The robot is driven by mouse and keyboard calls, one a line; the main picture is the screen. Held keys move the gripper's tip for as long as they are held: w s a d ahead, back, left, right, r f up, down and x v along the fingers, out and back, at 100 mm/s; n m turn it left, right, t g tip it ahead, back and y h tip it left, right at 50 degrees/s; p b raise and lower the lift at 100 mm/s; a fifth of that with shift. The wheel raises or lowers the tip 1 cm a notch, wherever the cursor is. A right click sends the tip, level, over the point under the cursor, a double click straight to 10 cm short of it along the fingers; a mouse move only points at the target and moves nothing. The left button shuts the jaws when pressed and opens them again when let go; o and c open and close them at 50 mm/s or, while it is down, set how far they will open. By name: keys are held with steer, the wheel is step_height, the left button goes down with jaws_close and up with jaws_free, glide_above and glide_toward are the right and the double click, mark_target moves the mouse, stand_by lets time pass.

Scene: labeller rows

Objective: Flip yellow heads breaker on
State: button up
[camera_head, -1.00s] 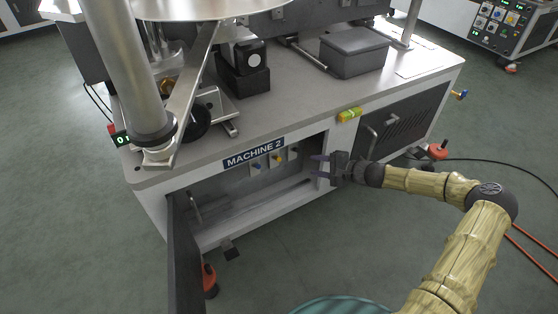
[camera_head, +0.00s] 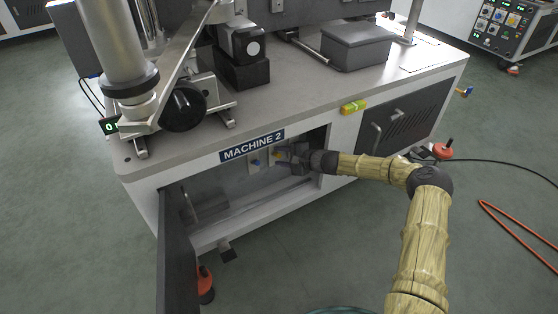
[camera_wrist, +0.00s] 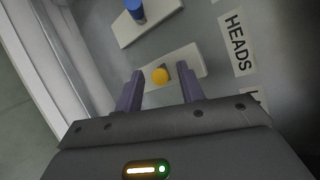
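The yellow breaker knob (camera_wrist: 160,75) sits on a pale plate (camera_wrist: 188,66) in the wrist view, beside a label (camera_wrist: 237,38) reading HEADS. My gripper (camera_wrist: 160,88) is open, with one purple finger on each side of the yellow knob in the picture; I cannot tell whether either touches it. In the head view my gripper (camera_head: 288,156) reaches into the open cabinet under the MACHINE 2 sign (camera_head: 252,146) and partly hides the yellow breaker (camera_head: 277,154). A blue breaker (camera_wrist: 135,8) is on the neighbouring plate, and it also shows in the head view (camera_head: 256,162).
The dark cabinet door (camera_head: 177,250) stands open at the left of the compartment. A vented door (camera_head: 405,118) is to the right. A yellow-green object (camera_head: 354,107) is on the machine's front edge. Orange-red feet (camera_head: 205,280) stand on the floor.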

steer(key=shift+w+a+f, duration=0.25)
steer(key=shift+w+a, duration=0.1)
steer(key=shift+a, duration=0.2)
jaws_close()
steer(key=shift+r, duration=0.1)
steer(key=p, duration=0.2)
steer(key=shift+r+h+p, duration=0.2)
steer(key=shift+h+p, duration=0.1)
steer(key=shift+w+g+p, duration=0.1)
steer(key=shift+g+p, duration=0.3)
steer(key=shift+p, duration=0.35)
steer(key=shift+f, duration=0.1)
jaws_free()
steer(key=shift+a, duration=0.1)
